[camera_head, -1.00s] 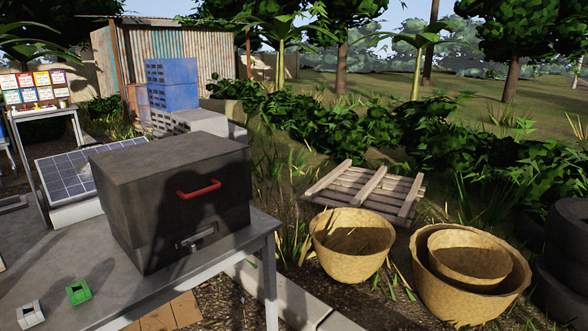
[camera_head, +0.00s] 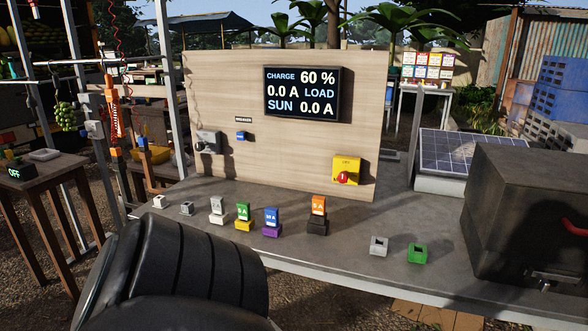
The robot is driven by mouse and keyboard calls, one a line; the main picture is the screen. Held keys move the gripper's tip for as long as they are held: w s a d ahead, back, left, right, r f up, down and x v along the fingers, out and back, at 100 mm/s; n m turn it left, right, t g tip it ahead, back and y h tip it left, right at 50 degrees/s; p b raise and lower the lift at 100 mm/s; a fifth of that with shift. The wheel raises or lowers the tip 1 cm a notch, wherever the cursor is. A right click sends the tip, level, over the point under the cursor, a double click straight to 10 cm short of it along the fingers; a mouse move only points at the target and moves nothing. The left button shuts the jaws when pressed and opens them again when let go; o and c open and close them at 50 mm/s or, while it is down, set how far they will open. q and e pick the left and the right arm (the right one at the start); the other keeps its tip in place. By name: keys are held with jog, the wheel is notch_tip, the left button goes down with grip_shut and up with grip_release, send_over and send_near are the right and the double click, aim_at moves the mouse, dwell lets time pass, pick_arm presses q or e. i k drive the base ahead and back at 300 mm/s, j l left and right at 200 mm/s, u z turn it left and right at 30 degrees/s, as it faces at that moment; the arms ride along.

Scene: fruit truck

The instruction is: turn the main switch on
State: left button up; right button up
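A yellow switch box (camera_head: 347,165) with a red knob (camera_head: 345,178) is mounted low on the right of an upright wooden board (camera_head: 240,95). Its small label is too small to read. On the left of the board is a grey box (camera_head: 208,142) with a dark lever or knob. A small blue part (camera_head: 242,136) sits beside it, under a label that seems to read "BREAKER". A black display (camera_head: 303,93) on the board reads charge 60 %, load 0.0 A, sun 0.0 A. Neither gripper is in view.
Coloured plug-like blocks stand along the grey table (camera_head: 300,235) before the board, including an orange one (camera_head: 318,210). Empty grey (camera_head: 379,246) and green (camera_head: 417,253) sockets sit further right. A large dark box (camera_head: 530,215) fills the right end, near a solar panel (camera_head: 450,150).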

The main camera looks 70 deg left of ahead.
aim_at(343, 176)
jog(key=u, duration=1.9)
